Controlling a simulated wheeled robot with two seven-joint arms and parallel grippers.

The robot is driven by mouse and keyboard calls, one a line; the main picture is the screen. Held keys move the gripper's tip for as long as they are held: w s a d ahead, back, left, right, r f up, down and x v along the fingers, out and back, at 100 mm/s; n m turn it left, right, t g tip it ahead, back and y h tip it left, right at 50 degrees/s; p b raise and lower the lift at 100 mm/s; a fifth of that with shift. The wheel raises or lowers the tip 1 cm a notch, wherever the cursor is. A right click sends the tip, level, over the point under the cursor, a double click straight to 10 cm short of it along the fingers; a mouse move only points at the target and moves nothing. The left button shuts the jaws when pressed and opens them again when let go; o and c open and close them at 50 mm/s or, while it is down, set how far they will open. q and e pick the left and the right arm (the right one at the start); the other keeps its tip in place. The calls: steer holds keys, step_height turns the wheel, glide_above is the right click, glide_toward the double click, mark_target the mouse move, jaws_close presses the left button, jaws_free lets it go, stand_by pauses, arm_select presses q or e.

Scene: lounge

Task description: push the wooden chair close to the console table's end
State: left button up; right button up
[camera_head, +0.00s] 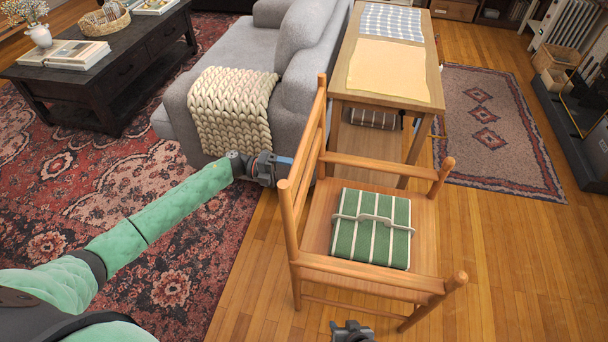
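The wooden chair (318,232) stands upright in front of the near end of the console table (434,78), its back on the left. A green striped cushion (372,228) lies on its seat. The chair's far armrest overlaps the table's near legs in the picture, so I cannot tell whether they touch. My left gripper (272,168) is just left of the chair's back, level with its slats; its fingertips are partly hidden, and contact is unclear. My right gripper (352,331) is at the bottom edge, near the chair's near side, partly cut off; its opening is unclear.
A grey sofa (245,47) with a knitted throw (232,110) is left of the table. A dark coffee table (125,62) stands on the red rug (165,250). A patterned rug (500,130) lies right of the table. Bare wood floor is clear at lower right.

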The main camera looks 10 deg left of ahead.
mark_target(308, 177)
arm_select(q)
steer(key=shift+d, duration=2.45)
jaws_close()
